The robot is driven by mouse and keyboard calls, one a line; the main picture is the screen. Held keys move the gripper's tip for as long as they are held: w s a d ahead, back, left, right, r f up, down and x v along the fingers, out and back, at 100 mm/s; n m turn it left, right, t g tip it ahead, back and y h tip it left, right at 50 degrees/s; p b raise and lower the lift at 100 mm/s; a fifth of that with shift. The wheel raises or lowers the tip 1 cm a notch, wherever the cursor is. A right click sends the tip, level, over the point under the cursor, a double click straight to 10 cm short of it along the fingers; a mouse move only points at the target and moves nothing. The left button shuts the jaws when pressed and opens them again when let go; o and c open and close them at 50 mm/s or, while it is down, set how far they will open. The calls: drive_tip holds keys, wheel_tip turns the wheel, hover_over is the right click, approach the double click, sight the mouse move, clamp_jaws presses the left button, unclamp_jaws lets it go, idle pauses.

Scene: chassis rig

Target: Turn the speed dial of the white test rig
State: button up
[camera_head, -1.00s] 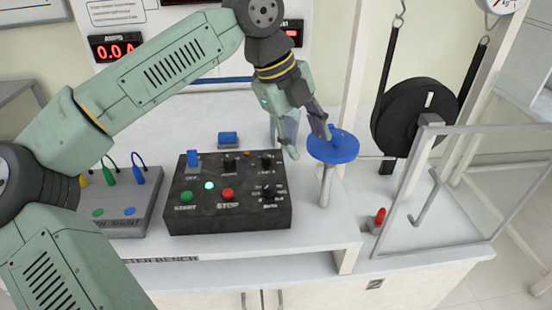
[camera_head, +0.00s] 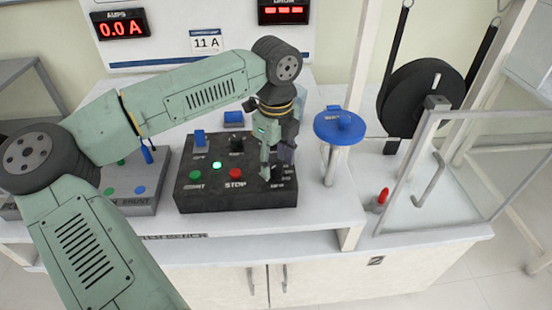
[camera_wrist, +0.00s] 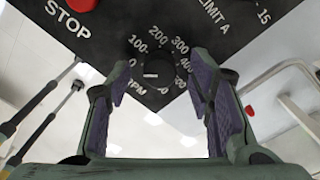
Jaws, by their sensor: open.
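The black control box (camera_head: 225,202) lies on the white rig bench (camera_head: 320,215), with a lit green lamp (camera_head: 217,165). My gripper (camera_head: 274,168) is over the right part of its top, pointing down, and hides the speed dial in the head view. In the wrist view the speed dial is a dark round knob (camera_wrist: 157,72) ringed by RPM numbers from 0 upward. The open fingers of my gripper (camera_wrist: 156,92) stand on either side of the dial, apart from it, with nothing held.
A red STOP button (camera_head: 235,174) and green START button (camera_head: 195,175) are left of my gripper. A blue disc on a post (camera_head: 340,128) stands close on the right. A black wheel (camera_head: 424,100) and clear guard (camera_head: 440,180) are farther right.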

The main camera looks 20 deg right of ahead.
drive_tip(key=shift+f, duration=0.3)
drive_tip(key=shift+c, duration=0.5)
clamp_jaws()
